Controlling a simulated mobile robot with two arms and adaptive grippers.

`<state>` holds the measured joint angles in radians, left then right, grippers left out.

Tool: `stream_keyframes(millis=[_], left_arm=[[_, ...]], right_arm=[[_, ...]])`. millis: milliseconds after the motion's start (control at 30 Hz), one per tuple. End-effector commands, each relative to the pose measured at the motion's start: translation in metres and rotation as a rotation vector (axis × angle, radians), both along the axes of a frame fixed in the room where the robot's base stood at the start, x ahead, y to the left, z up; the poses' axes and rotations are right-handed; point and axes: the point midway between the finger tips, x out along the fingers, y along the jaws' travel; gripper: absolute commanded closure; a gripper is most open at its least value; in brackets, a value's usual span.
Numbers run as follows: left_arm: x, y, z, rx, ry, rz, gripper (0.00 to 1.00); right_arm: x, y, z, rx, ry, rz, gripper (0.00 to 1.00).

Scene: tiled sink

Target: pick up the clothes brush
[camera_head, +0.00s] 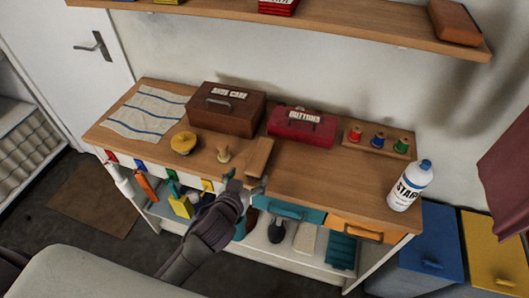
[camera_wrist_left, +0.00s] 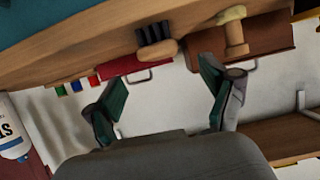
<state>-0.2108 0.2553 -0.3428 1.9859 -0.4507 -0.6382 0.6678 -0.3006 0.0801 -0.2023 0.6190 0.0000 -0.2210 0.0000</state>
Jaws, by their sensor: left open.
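The clothes brush (camera_head: 260,157) is a wooden block lying on the wooden tabletop, in front of the brown and red boxes. In the left wrist view, which is turned upside down, the brush (camera_wrist_left: 156,48) shows dark bristles and a wooden back. My left gripper (camera_head: 246,183) is at the front edge of the table, just in front of the near end of the brush. In the left wrist view its two fingers (camera_wrist_left: 160,80) are spread apart with nothing between them, and the brush lies beyond them. My right gripper is not in view.
Behind are a brown box (camera_head: 226,105) and a red box (camera_head: 302,127). Thread spools (camera_head: 378,139) and a white bottle (camera_head: 408,187) stand to the right.

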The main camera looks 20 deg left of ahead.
Motion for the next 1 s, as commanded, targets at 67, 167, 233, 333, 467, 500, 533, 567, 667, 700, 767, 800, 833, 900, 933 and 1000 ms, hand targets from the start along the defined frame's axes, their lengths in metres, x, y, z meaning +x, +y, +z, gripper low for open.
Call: stream_keyframes(millis=[67, 167, 233, 333, 467, 500, 533, 567, 667, 700, 767, 800, 833, 900, 933, 1000], left_arm=[[0.017, -0.001, -0.004, 0.002, -0.001, 0.000, 0.17], [0.034, -0.001, -0.012, 0.001, 0.000, 0.000, 0.17], [0.043, -0.002, -0.016, 0.001, -0.001, -0.001, 0.17], [0.050, -0.002, -0.020, 0.000, 0.000, -0.001, 0.17], [0.057, -0.002, -0.021, 0.001, 0.000, 0.000, 0.17], [0.061, -0.002, -0.022, 0.002, 0.000, -0.001, 0.17], [0.065, -0.002, -0.021, 0.002, -0.001, -0.001, 0.17], [0.069, -0.002, -0.022, 0.001, 0.000, 0.000, 0.17], [0.082, -0.002, -0.025, 0.001, 0.000, -0.002, 0.17], [0.088, -0.002, -0.028, 0.002, 0.000, -0.001, 0.17], [0.094, -0.002, -0.032, 0.000, 0.000, 0.000, 0.17], [0.097, -0.002, -0.034, 0.000, 0.000, -0.001, 0.17], [0.099, -0.002, -0.035, 0.001, 0.001, -0.001, 0.17], [0.102, -0.002, -0.037, 0.001, 0.001, 0.000, 0.17], [0.102, -0.002, -0.037, 0.001, 0.000, -0.001, 0.17], [0.103, -0.003, -0.037, 0.000, 0.000, -0.001, 0.17]], right_arm=[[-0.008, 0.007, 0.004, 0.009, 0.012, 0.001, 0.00], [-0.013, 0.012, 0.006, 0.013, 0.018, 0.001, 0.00], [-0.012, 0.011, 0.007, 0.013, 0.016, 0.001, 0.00], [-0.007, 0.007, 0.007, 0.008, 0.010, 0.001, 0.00], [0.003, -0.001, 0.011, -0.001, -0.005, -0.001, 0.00], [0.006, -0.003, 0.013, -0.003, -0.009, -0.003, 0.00], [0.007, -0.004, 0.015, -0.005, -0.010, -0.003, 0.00], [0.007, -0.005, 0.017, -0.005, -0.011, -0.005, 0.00], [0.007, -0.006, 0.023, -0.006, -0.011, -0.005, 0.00], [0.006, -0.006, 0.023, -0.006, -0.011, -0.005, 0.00], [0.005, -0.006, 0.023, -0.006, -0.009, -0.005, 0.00], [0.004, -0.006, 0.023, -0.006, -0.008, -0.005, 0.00], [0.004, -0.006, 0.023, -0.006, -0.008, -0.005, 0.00], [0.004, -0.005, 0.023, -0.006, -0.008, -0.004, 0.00], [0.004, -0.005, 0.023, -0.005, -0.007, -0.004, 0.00], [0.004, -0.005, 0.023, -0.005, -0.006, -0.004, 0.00]])
